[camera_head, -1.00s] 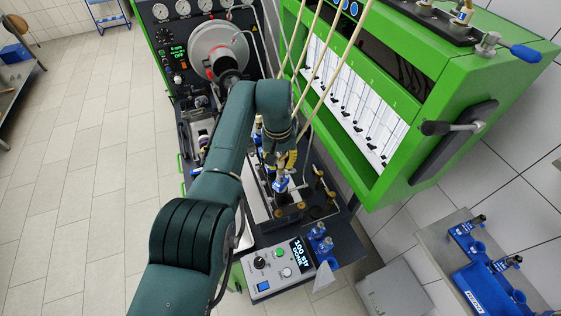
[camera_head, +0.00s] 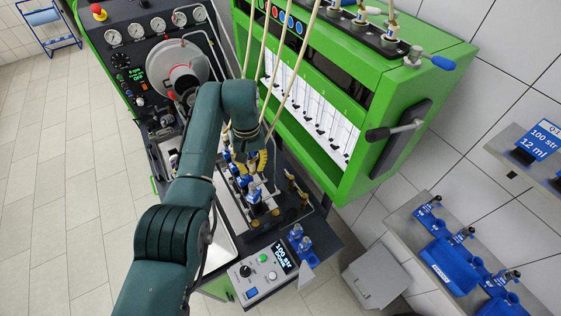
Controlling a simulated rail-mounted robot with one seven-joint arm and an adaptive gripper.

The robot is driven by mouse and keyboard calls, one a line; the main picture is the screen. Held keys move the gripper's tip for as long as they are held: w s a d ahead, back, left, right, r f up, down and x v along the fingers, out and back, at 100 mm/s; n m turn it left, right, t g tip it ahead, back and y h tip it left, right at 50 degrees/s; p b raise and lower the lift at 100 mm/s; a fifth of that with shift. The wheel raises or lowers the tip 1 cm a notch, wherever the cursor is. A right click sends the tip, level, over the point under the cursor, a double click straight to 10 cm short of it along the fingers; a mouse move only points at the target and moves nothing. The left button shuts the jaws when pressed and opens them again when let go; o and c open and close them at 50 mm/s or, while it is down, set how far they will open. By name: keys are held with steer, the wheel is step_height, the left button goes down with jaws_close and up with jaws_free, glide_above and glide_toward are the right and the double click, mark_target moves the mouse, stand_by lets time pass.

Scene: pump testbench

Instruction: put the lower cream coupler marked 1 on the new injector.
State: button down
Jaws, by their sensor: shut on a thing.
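My gripper (camera_head: 250,163), with yellow parts on it, hangs below the dark green arm over the testbench. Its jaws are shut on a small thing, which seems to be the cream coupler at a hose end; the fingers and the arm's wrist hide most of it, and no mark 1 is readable. Blue-bodied injectors (camera_head: 254,196) stand upright in a row on the bench below and beside the gripper. The nearest one is just below it in the picture. I cannot tell which is the new injector, nor whether the held thing touches one.
Cream hoses (camera_head: 293,72) run down past the green cabinet (camera_head: 345,180), close to my arm. A control box (camera_head: 262,275) stands at the bench front, with blue parts (camera_head: 300,240) beside it. Blue trays (camera_head: 452,262) sit on a table at right.

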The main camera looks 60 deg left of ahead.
mark_target(252, 183)
steer(key=shift+s+a, duration=0.15)
steer(key=shift+s, duration=0.25)
steer(key=shift+f, duration=0.25)
steer(key=shift+f+b, duration=1.65)
steer(key=shift+f, duration=1.05)
steer(key=shift+f, duration=0.55)
steer(key=c, duration=1.3)
jaws_free()
steer(key=shift+w+a+r+p, duration=0.15)
steer(key=shift+r+p, duration=0.6)
steer(key=shift+r, duration=0.7)
steer(key=shift+a+r+p, duration=0.1)
steer(key=shift+r+p, duration=0.6)
steer(key=shift+r, duration=0.75)
steer(key=r, duration=0.5)
steer(key=shift+w+a+r, duration=0.1)
steer(key=shift+w+a, duration=0.05)
steer(key=shift+a, duration=0.1)
